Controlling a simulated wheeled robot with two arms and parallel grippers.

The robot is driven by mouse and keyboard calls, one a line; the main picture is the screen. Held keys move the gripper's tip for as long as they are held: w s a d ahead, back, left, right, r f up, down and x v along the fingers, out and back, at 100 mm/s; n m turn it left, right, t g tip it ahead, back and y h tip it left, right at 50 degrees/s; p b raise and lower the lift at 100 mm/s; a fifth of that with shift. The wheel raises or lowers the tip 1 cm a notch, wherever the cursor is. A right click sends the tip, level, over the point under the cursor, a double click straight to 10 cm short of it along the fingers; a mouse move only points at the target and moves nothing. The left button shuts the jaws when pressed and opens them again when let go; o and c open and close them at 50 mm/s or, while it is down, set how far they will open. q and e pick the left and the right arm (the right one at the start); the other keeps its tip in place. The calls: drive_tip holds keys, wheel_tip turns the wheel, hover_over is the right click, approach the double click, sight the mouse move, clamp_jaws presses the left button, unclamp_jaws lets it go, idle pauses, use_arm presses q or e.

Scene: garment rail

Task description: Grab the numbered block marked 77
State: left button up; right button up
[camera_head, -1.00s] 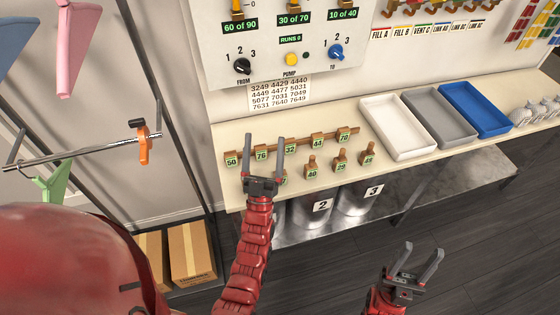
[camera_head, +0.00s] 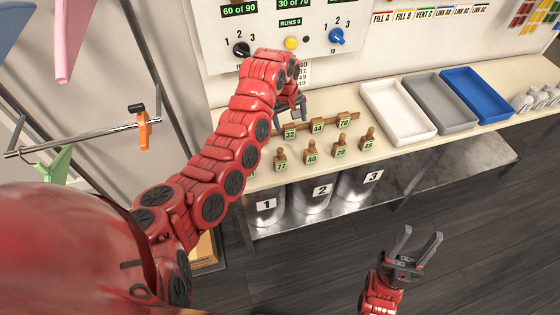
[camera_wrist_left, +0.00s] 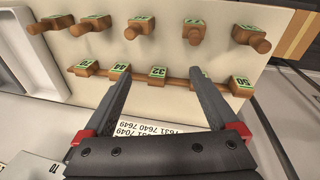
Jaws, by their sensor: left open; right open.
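The block marked 77 (camera_head: 281,159) stands upright in the front row on the cream shelf, a brown block with a green-edged label and a peg. In the left wrist view, going by the row order, it appears to be the second peg from the right (camera_wrist_left: 193,34), though its label is hard to read there. My left gripper (camera_head: 292,112) is open and empty, above and behind the back row, with fingers apart in the left wrist view (camera_wrist_left: 165,66). It is not touching the 77 block. My right gripper (camera_head: 421,236) is open and empty over the floor.
Block 40 (camera_head: 311,153) stands right of 77, and block 32 (camera_head: 290,133) is in the back row behind it. My left arm hides the shelf's left end. White (camera_head: 366,101), grey and blue trays lie right. The control panel (camera_head: 215,60) rises behind.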

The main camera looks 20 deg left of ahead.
sight(280, 150)
use_arm(q)
drive_tip(key=s+a+r+g+y, duration=0.1)
drive_tip(key=s+a+g, duration=0.1)
drive_tip(key=s, duration=0.3)
drive_tip(key=f, duration=0.2)
drive_tip(key=f+b, duration=0.1)
drive_tip(key=f, duration=0.3)
drive_tip(key=shift+w+d+f+b, duration=0.2)
drive_tip(key=shift+w+b, duration=0.1)
drive_tip(key=shift+b, duration=0.05)
wheel_tip(280, 150, down, 3)
drive_tip(key=shift+a+f+p, duration=0.1)
drive_tip(key=shift+f+p, duration=0.1)
drive_tip(key=shift+p, duration=0.8)
drive_tip(key=shift+f, duration=0.75)
drive_tip(key=shift+w+f+p, duration=0.1)
drive_tip(key=shift+f+p, duration=0.55)
drive_tip(key=shift+p, duration=0.2)
drive_tip(key=shift+w+a+f, duration=0.1)
drive_tip(key=shift+a+f, duration=0.05)
drive_tip(key=shift+f, duration=1.85)
